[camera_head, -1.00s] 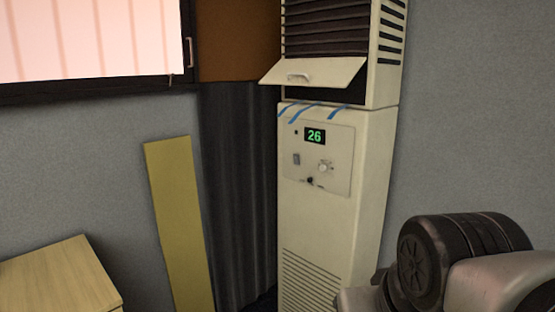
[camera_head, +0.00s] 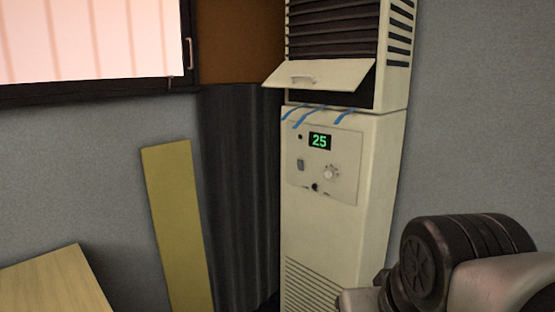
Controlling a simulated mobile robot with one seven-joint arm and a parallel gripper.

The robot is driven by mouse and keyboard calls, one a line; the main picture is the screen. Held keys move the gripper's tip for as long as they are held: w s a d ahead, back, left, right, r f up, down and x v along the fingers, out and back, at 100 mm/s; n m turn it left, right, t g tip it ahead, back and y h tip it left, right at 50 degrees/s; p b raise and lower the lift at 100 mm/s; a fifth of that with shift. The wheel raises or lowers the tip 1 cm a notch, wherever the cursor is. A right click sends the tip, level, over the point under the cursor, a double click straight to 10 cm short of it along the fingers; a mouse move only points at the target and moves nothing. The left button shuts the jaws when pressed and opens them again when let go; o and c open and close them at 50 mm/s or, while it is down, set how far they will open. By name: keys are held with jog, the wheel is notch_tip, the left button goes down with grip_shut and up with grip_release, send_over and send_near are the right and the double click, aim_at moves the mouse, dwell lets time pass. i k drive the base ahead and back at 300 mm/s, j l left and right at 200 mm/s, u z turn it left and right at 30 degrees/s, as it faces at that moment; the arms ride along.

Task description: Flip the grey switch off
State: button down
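A tall cream air-conditioner unit (camera_head: 335,235) stands in the corner. On its front is a control panel (camera_head: 340,178) with a green display (camera_head: 320,141) that reads 25. The small grey switch (camera_head: 301,165) is on the panel's left, below the display. A round white dial (camera_head: 331,172) is to its right, and a small dark knob (camera_head: 315,187) sits low on the panel. Which way the switch is set is too small to tell. Part of my arm shows at the lower right, apart from the panel in the picture. My gripper's fingers are not in view.
An open cream flap (camera_head: 318,75) juts out above the panel, with blue ribbons (camera_head: 309,116) below it. A yellow board (camera_head: 178,230) leans on the wall to the left. A wooden table (camera_head: 55,283) is at the lower left. A window (camera_head: 90,40) is at upper left.

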aim_at(300, 164)
jog(key=i+j, duration=0.1)
jog(key=i, duration=2.1)
